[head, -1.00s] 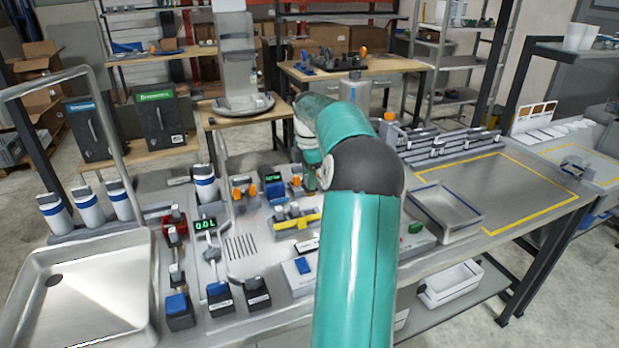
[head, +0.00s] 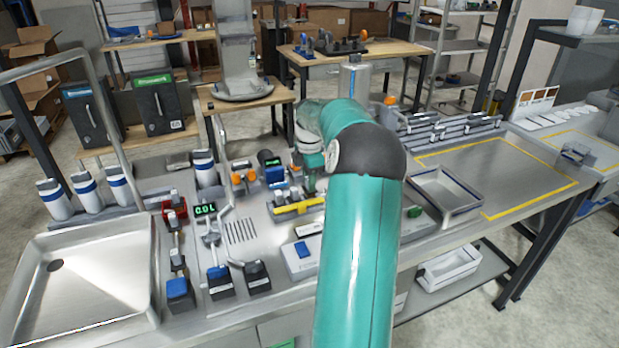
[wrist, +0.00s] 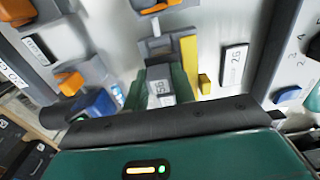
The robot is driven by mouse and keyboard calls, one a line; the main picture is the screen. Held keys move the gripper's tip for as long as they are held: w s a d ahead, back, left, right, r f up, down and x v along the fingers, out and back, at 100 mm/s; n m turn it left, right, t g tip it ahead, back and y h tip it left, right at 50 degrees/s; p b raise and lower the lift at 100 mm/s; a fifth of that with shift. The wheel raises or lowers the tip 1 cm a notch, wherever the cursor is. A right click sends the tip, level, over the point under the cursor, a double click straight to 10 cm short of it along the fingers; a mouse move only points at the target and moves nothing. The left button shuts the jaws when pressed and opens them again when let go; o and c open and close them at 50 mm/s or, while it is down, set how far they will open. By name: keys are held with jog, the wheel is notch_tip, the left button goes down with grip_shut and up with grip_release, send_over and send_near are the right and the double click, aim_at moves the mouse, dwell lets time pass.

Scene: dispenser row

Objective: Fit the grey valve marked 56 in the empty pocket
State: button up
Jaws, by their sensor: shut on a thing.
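In the wrist view the grey valve (wrist: 161,88) with a white label reading 56 sits between the two green fingers of my gripper (wrist: 161,84). The gripper is shut on it. A grey fitting (wrist: 157,46) lies just ahead of the fingertips, beside a yellow bar (wrist: 189,62). I cannot tell whether this fitting is the empty pocket. In the head view my gripper (head: 311,183) is low over the bench, right behind the yellow bar (head: 298,207), and my arm hides part of that area. The valve is too small to make out there.
Orange-handled valves (wrist: 69,82) and a blue knob (wrist: 98,103) are close left of the gripper. A white label plate (wrist: 233,64) is at right. In the head view a steel sink (head: 85,275) is at left and an empty tray (head: 446,192) at right.

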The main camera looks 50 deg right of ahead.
jog(key=shift+f, duration=0.2)
jog(key=shift+f, duration=0.9)
jog(key=o, duration=1.1)
jog(key=shift+f, duration=0.15)
jog(key=shift+c, duration=0.2)
notch_tip(320, 180, up, 14)
jog(key=shift+f, duration=0.1)
